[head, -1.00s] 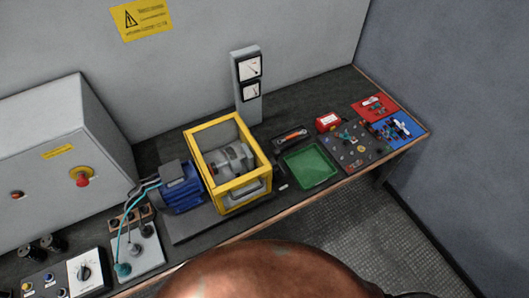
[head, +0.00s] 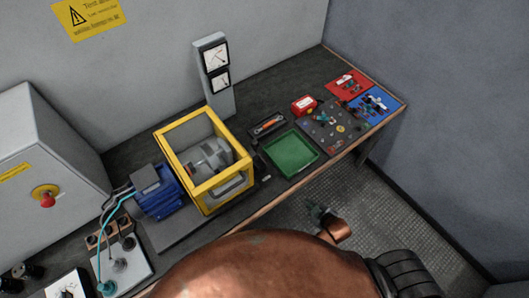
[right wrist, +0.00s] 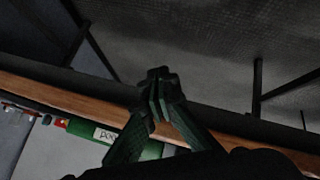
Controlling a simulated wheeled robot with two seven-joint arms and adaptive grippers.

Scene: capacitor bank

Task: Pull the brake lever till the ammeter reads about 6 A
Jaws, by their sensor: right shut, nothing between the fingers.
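The meter post (head: 221,96) stands at the back of the bench with two dial meters, an upper one (head: 215,56) and a lower one (head: 219,81). Their readings are too small to tell. A yellow-framed guard box (head: 206,160) encloses a grey machine (head: 208,158), beside a blue motor (head: 156,190). I cannot make out which part is the brake lever. My right gripper (head: 317,212) is in front of the bench, over the floor, apart from everything. In the right wrist view its fingers (right wrist: 158,78) are closed together and empty. My left gripper is not in view.
A green tray (head: 290,153), a black tray with a tool (head: 267,125), a red box (head: 303,105), a dark board of small parts (head: 336,126) and red and blue mats fill the right bench. A grey cabinet with a red button (head: 46,197) stands left. The front edge is clear.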

